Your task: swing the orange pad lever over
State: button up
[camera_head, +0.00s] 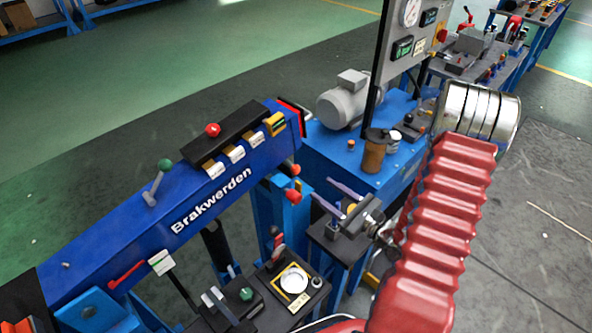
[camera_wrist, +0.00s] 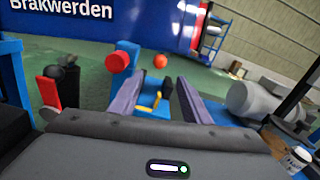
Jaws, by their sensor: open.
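My gripper (camera_head: 320,189) is open, its two purple fingers apart, pointing left towards the blue beam's end. Ahead of the fingers are a red knob (camera_wrist: 117,62) and an orange-red ball (camera_wrist: 160,61). Red knobs also show below the beam's end in the head view (camera_head: 292,170). No lever is clearly marked by an orange pad.
The blue Brakwerden beam (camera_head: 130,235) carries a green-knobbed lever (camera_head: 155,180) and a red lever (camera_head: 127,270). A grey motor (camera_head: 345,100) and brown jar (camera_head: 374,152) stand behind the gripper.

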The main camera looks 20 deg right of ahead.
aim_at(295, 168)
jog(key=x, duration=1.3)
grip_shut()
dwell(0.5)
